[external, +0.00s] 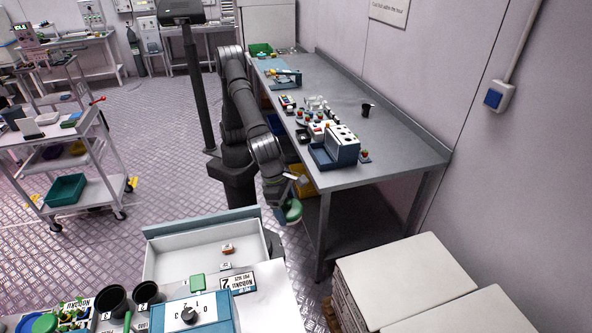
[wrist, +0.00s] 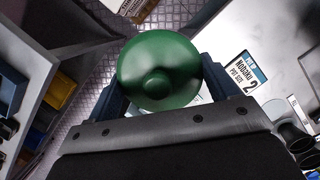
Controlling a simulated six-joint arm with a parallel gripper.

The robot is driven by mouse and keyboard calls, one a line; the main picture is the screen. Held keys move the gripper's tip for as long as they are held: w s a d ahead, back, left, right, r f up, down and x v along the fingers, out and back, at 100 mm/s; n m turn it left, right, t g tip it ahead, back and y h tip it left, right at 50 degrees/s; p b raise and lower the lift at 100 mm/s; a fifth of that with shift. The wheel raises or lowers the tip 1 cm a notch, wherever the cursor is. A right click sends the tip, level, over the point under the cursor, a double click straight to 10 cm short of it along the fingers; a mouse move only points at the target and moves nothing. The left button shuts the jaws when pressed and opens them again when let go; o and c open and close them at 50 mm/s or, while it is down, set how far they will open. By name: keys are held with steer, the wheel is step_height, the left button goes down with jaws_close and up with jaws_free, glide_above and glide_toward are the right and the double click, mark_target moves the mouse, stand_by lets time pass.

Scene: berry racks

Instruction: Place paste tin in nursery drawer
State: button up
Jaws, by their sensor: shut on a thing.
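My gripper (wrist: 160,88) is shut on a round green tin with a central knob, the paste tin (wrist: 158,70), which sits between the two jaws in the wrist view. In the external view my gripper (external: 287,203) holds the green tin (external: 293,210) in the air, to the right of the open drawer and beside the long bench. The nursery drawer (external: 168,264) is a pale open tray with a grey-blue back edge, at the lower middle. A small orange-brown item (external: 228,249) lies inside it. The tin's underside is hidden.
A label with a 2 (external: 240,283) and a dial box (external: 190,316) stand in front of the drawer, with black pots (external: 146,293) at left. The bench (external: 385,170) holds a blue-grey device (external: 335,150). White boxes (external: 400,275) stand at lower right. Most of the drawer floor is clear.

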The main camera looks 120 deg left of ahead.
steer(key=s+d+m, duration=0.2)
steer(key=s+d, duration=0.7)
steer(key=m+h, duration=0.2)
steer(key=m, duration=0.3)
glide_above(181, 272)
steer(key=s, duration=0.1)
step_height(181, 272, down, 32)
steer(key=shift+r, duration=0.1)
steer(key=o, duration=2)
steer(key=shift+a+f, duration=0.1)
steer(key=shift+f, duration=0.1)
steer(key=shift+c, duration=0.2)
